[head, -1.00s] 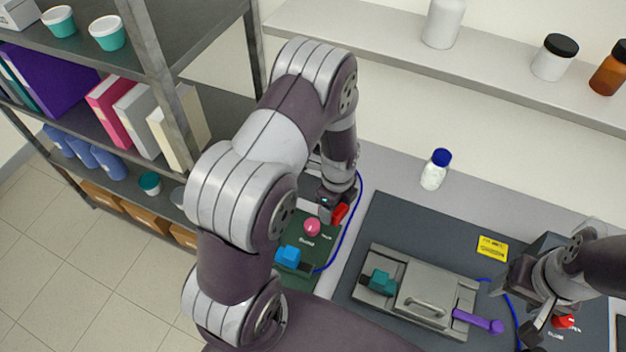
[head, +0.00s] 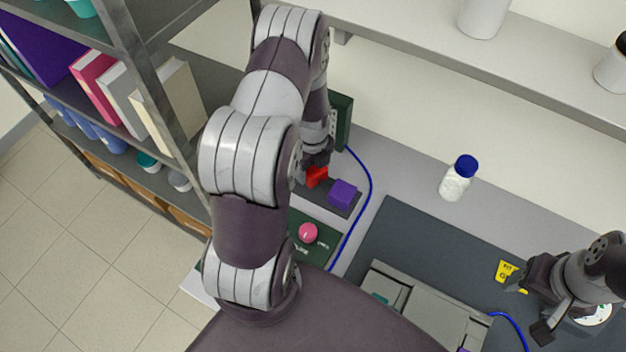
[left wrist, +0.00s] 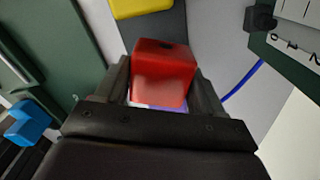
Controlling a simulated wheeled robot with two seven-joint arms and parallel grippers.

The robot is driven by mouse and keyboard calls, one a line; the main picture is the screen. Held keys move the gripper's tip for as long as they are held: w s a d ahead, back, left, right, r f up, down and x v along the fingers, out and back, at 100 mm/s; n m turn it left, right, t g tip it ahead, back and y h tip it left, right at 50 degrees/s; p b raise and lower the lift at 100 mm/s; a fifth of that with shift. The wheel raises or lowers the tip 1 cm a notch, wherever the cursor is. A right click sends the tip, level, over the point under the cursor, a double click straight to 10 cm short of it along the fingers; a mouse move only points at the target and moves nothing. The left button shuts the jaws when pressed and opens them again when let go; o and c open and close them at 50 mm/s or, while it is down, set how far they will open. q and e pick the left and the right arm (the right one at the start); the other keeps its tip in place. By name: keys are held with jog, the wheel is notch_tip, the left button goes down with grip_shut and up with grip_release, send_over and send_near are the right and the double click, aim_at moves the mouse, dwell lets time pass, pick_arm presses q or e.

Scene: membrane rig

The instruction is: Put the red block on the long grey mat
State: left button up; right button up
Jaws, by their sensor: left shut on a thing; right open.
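The red block (head: 317,177) is between the fingers of my left gripper (head: 314,170), which is shut on it. In the left wrist view the red block (left wrist: 163,72) sits between the two dark fingers. A long dark grey mat (head: 322,204) lies below and beside it in the head view, partly hidden by my left arm. A grey strip (left wrist: 158,29), apparently this mat, runs behind the block in the left wrist view. Whether the block touches the mat cannot be told. My right gripper (head: 533,308) is open and empty at the right.
A purple block (head: 342,193) stands on the mat. A yellow thing (left wrist: 140,7) and a blue block (left wrist: 28,124) show in the left wrist view. A green panel with a pink knob (head: 308,232), a blue cable (head: 366,203) and a white bottle (head: 458,180) are nearby.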

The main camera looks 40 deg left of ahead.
aim_at(312, 177)
pick_arm(q)
notch_tip(312, 177, down, 4)
jog(key=b, duration=0.2)
jog(key=shift+s+d+r+b, duration=0.1)
jog(key=shift+r+b, duration=0.15)
jog(key=shift+b, duration=0.15)
jog(key=shift+s+f, duration=0.15)
jog(key=shift+f, duration=0.1)
jog(key=shift+r, duration=0.25)
jog(key=shift+f, duration=0.15)
jog(key=o, duration=1.2)
